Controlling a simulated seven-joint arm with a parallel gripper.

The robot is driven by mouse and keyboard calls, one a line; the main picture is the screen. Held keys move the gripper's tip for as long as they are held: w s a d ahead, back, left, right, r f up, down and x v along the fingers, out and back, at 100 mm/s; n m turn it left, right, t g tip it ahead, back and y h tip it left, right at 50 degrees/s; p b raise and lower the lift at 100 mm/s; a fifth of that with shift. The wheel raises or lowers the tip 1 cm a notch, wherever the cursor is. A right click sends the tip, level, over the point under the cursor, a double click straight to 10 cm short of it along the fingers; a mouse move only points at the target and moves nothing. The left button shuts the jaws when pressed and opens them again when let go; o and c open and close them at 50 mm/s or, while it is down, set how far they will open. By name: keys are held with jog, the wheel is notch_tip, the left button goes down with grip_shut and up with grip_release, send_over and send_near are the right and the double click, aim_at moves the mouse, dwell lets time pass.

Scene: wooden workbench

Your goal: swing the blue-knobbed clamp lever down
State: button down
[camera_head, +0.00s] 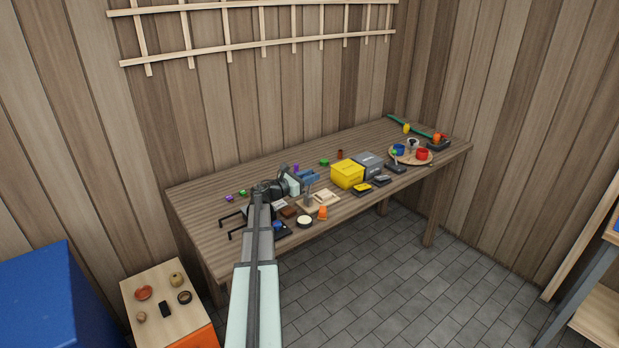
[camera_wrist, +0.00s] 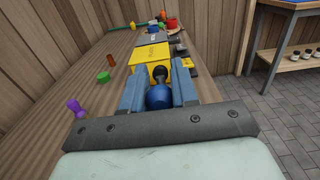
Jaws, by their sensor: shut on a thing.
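The clamp lever's round blue knob (camera_wrist: 158,97) sits between the two blue-grey fingers of my gripper (camera_wrist: 158,92) in the wrist view. The fingers are shut on it, one on each side. A dark rounded part (camera_wrist: 160,73) shows just beyond the knob. In the head view my gripper (camera_head: 307,178) is over the front half of the bench, above a small pale base (camera_head: 325,197). The knob cannot be made out there, and the lever's arm and pivot are mostly hidden by my gripper.
A yellow box (camera_head: 347,175) and a grey box (camera_head: 369,163) stand right of my gripper. An orange cone-like piece (camera_head: 323,212) and a round pale-topped dish (camera_head: 304,221) lie near the front edge. A round board (camera_head: 429,160) with cups is farther right.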

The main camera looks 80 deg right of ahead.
dwell(0.4)
jog(key=shift+s+d+t+y, duration=0.5)
jog(key=shift+t+y, duration=0.2)
jog(key=s+d+f+t+y, duration=0.1)
jog(key=t+y, duration=0.1)
jog(key=s+d+f+t+y, duration=0.1)
jog(key=t+y, duration=0.1)
jog(key=shift+s+d, duration=0.2)
jog(key=shift+d, duration=0.15)
jog(key=shift+s+d+f+t+y, duration=0.15)
jog(key=shift+f+t+y, duration=0.15)
jog(key=shift+t+y, duration=0.15)
jog(key=shift+s+d+f+t+y, duration=0.1)
jog(key=shift+f+t+y, duration=0.15)
jog(key=shift+t+y, duration=0.2)
jog(key=shift+s+d+f+t+y, duration=0.15)
jog(key=shift+f+t+y, duration=0.2)
jog(key=shift+t+y, duration=0.05)
jog(key=shift+s+d+f+t+y, duration=0.15)
jog(key=shift+f+t+y, duration=0.2)
jog(key=shift+t+y, duration=0.05)
jog(key=shift+s+f+t+y, duration=0.1)
jog(key=shift+f+t+y, duration=0.85)
jog(key=shift+t+y, duration=0.15)
